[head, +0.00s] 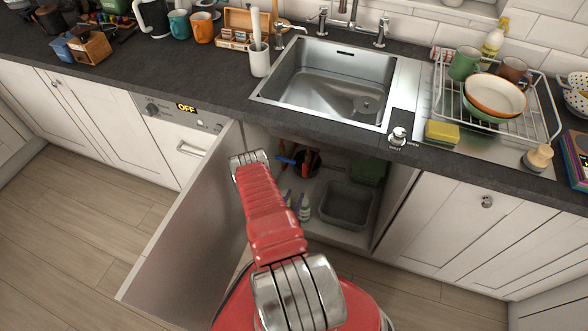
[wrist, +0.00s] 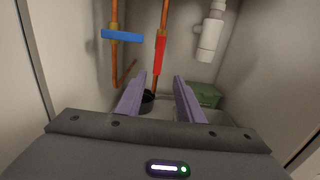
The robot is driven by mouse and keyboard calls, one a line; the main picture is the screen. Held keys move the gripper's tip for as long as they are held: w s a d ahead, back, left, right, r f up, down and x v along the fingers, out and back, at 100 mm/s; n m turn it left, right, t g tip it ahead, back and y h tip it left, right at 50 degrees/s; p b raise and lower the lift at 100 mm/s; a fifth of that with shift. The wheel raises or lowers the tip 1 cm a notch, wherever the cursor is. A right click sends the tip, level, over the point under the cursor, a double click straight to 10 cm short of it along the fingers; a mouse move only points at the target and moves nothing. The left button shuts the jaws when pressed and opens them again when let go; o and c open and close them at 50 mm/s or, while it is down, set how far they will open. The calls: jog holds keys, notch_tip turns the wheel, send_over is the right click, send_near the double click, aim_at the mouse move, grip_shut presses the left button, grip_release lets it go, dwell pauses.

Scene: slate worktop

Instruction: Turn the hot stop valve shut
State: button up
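In the wrist view, a red lever (wrist: 160,56) stands upright along a copper pipe (wrist: 164,14), in line with it. A blue lever (wrist: 122,36) lies crosswise on another copper pipe (wrist: 114,12) to its left. My gripper (wrist: 160,78) has two purple fingers spread apart with nothing held between them. The red lever shows beyond the fingertips, roughly centred over the gap, and appears apart from them. In the head view the blue lever (head: 286,160) shows inside the open sink cabinet, with red beside it. My gripper's fingers cannot be made out there.
The cabinet door (head: 190,225) stands open at the left. A grey tub (head: 345,205), bottles (head: 304,208) and a dark bucket (wrist: 148,97) stand inside. A white drain pipe (wrist: 210,40) hangs to the right of the levers, above a green box (wrist: 205,94).

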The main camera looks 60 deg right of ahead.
aim_at(304, 173)
jog(key=shift+w, duration=0.2)
jog(key=shift+d, duration=0.15)
jog(key=d, duration=0.4)
jog(key=w+d, duration=0.1)
jog(key=d, duration=0.4)
jog(key=w+d, duration=0.1)
jog(key=d, duration=0.3)
jog(key=shift+d, duration=0.25)
grip_shut()
dwell(0.4)
